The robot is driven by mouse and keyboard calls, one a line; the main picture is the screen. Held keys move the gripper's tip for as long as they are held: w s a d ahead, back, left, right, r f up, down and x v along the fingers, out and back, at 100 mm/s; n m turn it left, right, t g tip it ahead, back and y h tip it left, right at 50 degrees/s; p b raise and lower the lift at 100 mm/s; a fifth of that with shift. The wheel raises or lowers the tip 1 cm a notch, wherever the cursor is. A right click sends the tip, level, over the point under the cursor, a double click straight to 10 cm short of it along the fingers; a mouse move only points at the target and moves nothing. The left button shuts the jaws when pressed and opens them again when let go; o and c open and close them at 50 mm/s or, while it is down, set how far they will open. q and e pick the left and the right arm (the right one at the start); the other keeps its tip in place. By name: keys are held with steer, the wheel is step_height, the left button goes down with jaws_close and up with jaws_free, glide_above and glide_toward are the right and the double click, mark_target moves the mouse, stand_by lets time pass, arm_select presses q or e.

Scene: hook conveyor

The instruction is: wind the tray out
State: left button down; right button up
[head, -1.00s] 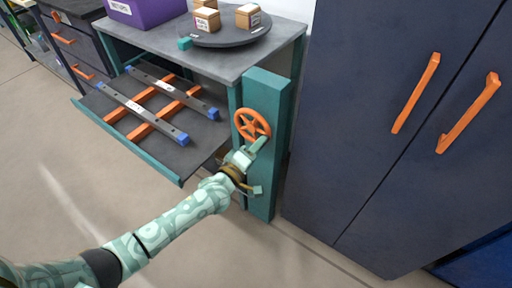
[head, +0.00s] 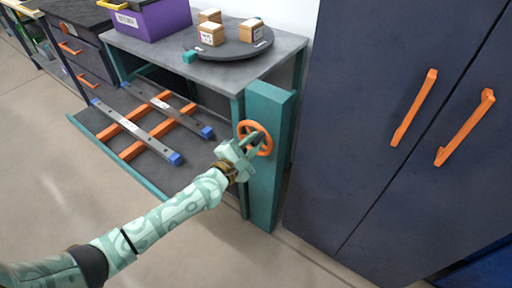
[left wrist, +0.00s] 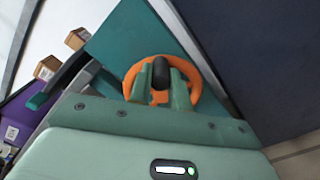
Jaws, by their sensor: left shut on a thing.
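The orange handwheel (head: 268,146) is on the front of a teal post (head: 264,190) at the table's right corner. My left gripper (head: 259,140) is at the wheel, shut on its dark knob. The left wrist view shows the black knob (left wrist: 161,72) between the two fingers, with the orange wheel (left wrist: 133,76) behind. The grey tray (head: 98,118) with a teal front edge sticks out from under the table. A frame of grey bars and orange crosspieces (head: 130,150) lies on it. My right gripper is not in view.
The grey table (head: 150,48) bears a purple bin (head: 165,24) and a dark round turntable (head: 232,50) with several small boxes. A dark blue cabinet (head: 350,120) with orange handles stands close right of the post. The floor in front of the tray is clear.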

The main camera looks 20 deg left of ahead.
arm_select(q)
steer(key=shift+w+a+r+n+b, duration=0.2)
steer(key=shift+a+n, duration=0.2)
steer(key=shift+n, duration=0.4)
steer(key=shift+w+a+r+n+b, duration=0.15)
steer(key=shift+a+n, duration=0.2)
steer(key=shift+n, duration=0.45)
steer(key=shift+w+a+r+n+b, duration=0.15)
steer(key=shift+a+n, duration=0.25)
steer(key=shift+n, duration=0.4)
steer(key=c, duration=1.3)
jaws_free()
steer(key=shift+a, duration=0.1)
steer(key=shift+s, duration=0.1)
steer(key=p+v, duration=0.1)
steer(key=v, duration=1.5)
steer(key=shift+s, duration=0.15)
